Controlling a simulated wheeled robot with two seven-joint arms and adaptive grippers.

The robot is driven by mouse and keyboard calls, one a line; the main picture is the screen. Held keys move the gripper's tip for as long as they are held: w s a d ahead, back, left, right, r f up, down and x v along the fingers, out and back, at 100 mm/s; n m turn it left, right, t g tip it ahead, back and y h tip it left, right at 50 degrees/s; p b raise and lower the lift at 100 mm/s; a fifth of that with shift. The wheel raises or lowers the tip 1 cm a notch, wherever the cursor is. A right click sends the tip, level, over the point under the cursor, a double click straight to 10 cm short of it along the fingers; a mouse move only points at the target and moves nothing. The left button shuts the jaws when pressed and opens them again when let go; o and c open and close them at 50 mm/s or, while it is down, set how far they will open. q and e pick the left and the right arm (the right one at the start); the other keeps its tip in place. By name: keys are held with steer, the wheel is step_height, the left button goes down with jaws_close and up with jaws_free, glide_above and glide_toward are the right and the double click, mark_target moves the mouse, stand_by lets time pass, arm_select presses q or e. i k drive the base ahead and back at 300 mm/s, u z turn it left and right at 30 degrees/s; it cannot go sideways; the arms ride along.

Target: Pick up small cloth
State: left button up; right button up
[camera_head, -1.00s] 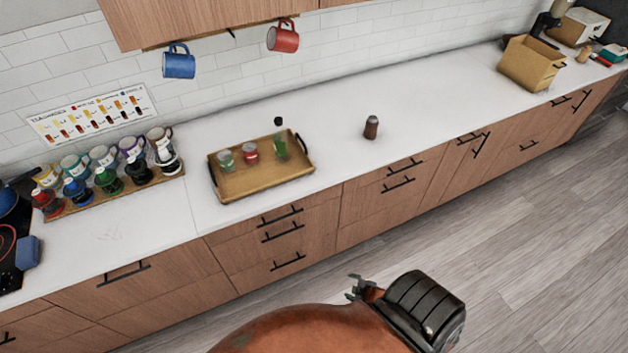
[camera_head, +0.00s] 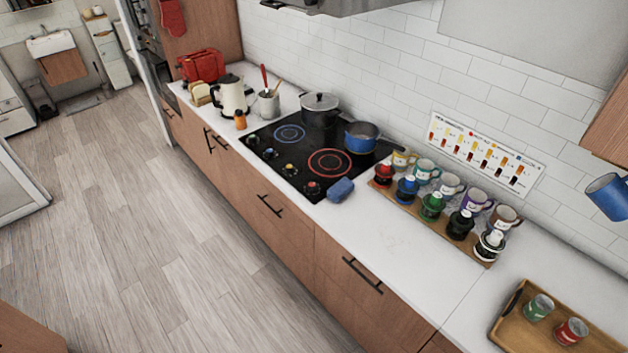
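A small blue item (camera_head: 341,190) lies on the white counter at the right front corner of the black cooktop. It looks like a folded cloth or a sponge; I cannot tell which. No other cloth is clear on the counter. A red hanging piece (camera_head: 172,17), perhaps a mitt or towel, shows at the top left. Neither of my grippers is in view.
The cooktop (camera_head: 262,140) holds a dark pot (camera_head: 320,109) and a blue pan (camera_head: 361,136). A rack (camera_head: 408,203) of mugs and bottles stands to its right, then a wooden tray (camera_head: 507,315). A kettle (camera_head: 231,97) stands left. The wooden floor (camera_head: 150,240) is clear.

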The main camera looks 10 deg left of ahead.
mark_target(338, 191)
steer(key=u, duration=0.1)
steer(key=i, duration=0.85)
steer(key=z, duration=0.3)
